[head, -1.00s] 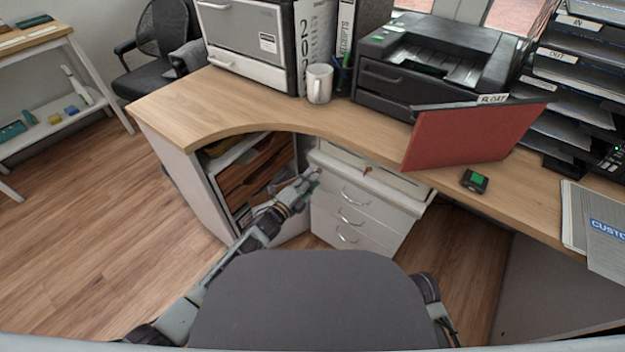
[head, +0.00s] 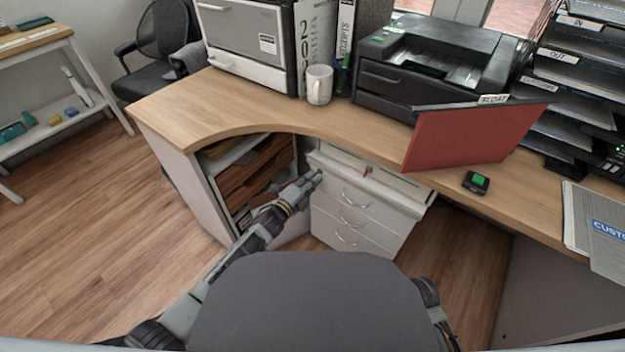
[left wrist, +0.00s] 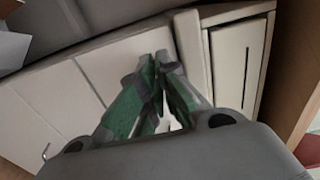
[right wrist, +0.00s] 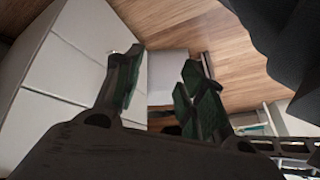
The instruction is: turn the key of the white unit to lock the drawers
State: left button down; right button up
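The white unit (head: 372,222) stands under the desk with several drawer fronts and curved handles. A small red item (head: 367,171), which looks like the key, shows near its top edge; its exact turn is too small to tell. My left gripper (head: 318,177) is at the unit's upper left corner, left of the red item and apart from it. In the left wrist view its green-padded fingertips (left wrist: 160,62) are together, with nothing seen between them, in front of the unit's pale fronts (left wrist: 105,68). My right gripper (right wrist: 158,80) is open and empty; the unit (right wrist: 62,62) shows beside it.
The desk top (head: 240,112) overhangs the unit. A red folder (head: 470,137) stands on it above the unit's right side, with a printer (head: 430,70) and white mug (head: 319,85) behind. Floor at left is free.

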jog(key=shift+r, duration=0.1)
notch_tip(320, 180, up, 9)
jog(key=s+d+g+h+p, duration=0.1)
jog(key=d+p, duration=0.2)
jog(key=p, duration=0.1)
pick_arm(q)
jog(key=shift+n+p, duration=1.6)
jog(key=shift+n, duration=7)
pick_arm(e)
jog(key=shift+g+h, duration=0.4)
jog(key=shift+g, duration=0.3)
jog(key=shift+d+f, duration=0.15)
jog(key=shift+f, duration=2.1)
jog(key=shift+s, duration=0.15)
pick_arm(q)
jog(key=c, duration=1.7)
grip_release()
pick_arm(e)
jog(key=shift+f, duration=0.1)
jog(key=shift+s, duration=0.15)
